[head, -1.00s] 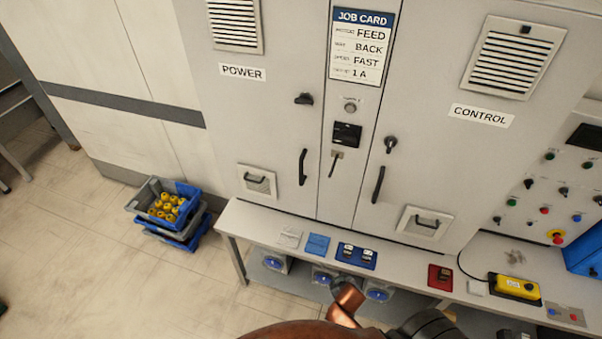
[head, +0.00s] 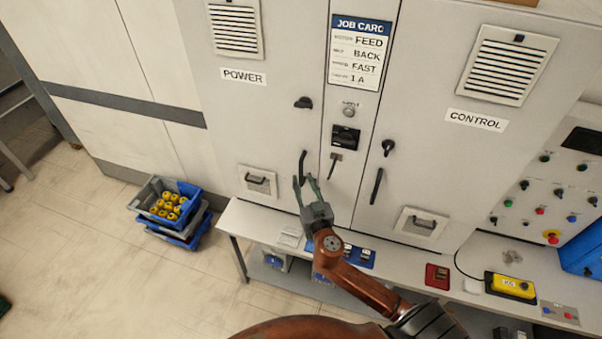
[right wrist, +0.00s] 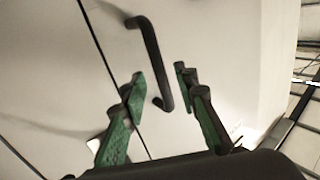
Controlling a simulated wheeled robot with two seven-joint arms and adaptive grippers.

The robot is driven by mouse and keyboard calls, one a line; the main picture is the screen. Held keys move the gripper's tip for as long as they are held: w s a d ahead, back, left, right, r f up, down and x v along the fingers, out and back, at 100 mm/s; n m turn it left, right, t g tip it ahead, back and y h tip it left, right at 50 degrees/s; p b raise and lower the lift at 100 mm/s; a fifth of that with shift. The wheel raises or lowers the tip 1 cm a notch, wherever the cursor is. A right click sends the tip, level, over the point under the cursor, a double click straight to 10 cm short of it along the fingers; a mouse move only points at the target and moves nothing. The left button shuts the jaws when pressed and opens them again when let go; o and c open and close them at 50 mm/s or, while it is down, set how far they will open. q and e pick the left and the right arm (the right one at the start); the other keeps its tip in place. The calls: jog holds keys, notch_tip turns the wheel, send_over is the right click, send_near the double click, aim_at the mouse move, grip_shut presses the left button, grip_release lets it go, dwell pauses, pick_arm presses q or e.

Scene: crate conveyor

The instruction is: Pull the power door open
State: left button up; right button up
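The power door (head: 262,130) is a light grey cabinet door with a POWER label, and it looks shut. Its black vertical bar handle (head: 303,163) is near the door's right edge. My right gripper (head: 305,181) is open at the lower part of this handle, with green-padded fingers. In the right wrist view the handle (right wrist: 152,55) runs down between the two spread fingers (right wrist: 160,78). I cannot tell whether either finger touches it. A black knob (head: 303,103) sits on the door above the handle. My left gripper is not in view.
A bench (head: 232,219) runs along the cabinet front below the doors, with blue and red items on it. The control door (head: 440,165) is to the right. Stacked crates (head: 192,222) with yellow parts stand on the floor at left; open floor lies before them.

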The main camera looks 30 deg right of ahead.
aim_at(301, 176)
jog(key=shift+p+x, duration=0.3)
jog(key=shift+x, duration=1.65)
jog(key=shift+c, duration=0.6)
grip_shut()
